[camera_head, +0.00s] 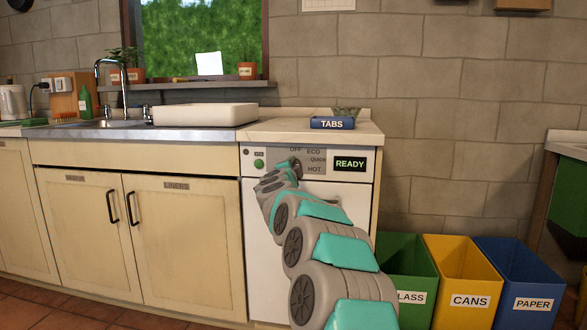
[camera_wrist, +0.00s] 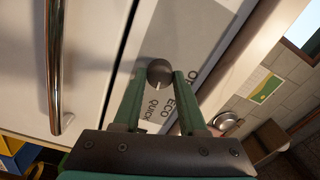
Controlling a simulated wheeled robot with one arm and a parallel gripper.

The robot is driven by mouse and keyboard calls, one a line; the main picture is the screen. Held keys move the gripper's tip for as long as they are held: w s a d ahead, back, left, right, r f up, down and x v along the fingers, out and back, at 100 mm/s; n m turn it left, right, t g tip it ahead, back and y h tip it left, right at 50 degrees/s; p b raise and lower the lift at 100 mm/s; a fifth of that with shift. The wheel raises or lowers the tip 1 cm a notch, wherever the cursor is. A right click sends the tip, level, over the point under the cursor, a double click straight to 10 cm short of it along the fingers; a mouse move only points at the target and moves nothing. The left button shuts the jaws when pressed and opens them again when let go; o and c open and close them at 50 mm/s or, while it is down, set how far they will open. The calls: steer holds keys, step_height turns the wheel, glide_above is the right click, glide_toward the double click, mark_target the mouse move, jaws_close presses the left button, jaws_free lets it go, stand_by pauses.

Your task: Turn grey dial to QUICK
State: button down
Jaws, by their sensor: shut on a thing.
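The grey dial (camera_wrist: 158,71) is a round dark grey knob on the grey label panel (camera_head: 318,168) of a white dishwasher (camera_head: 225,290). In the wrist view my gripper (camera_wrist: 160,80) has one green finger on each side of the dial and is shut on it. A short white pointer mark on the dial points roughly towards the word QUICK; I cannot tell if it is exactly lined up. ECO and part of OFF also show there. The green display (camera_head: 350,164) reads READY.
A green button (camera_head: 259,164) sits left on the dishwasher's front. A blue TABS box (camera_head: 332,123) lies on the counter above. A metal bar handle (camera_wrist: 55,65) is near the gripper. Yellow (camera_head: 462,270) and blue (camera_head: 515,270) bins stand right.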

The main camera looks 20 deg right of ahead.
steer(key=shift+c, duration=2.3)
jaws_free()
steer(key=v, duration=0.8)
steer(key=shift+b, duration=0.3)
steer(key=shift+d, duration=0.15)
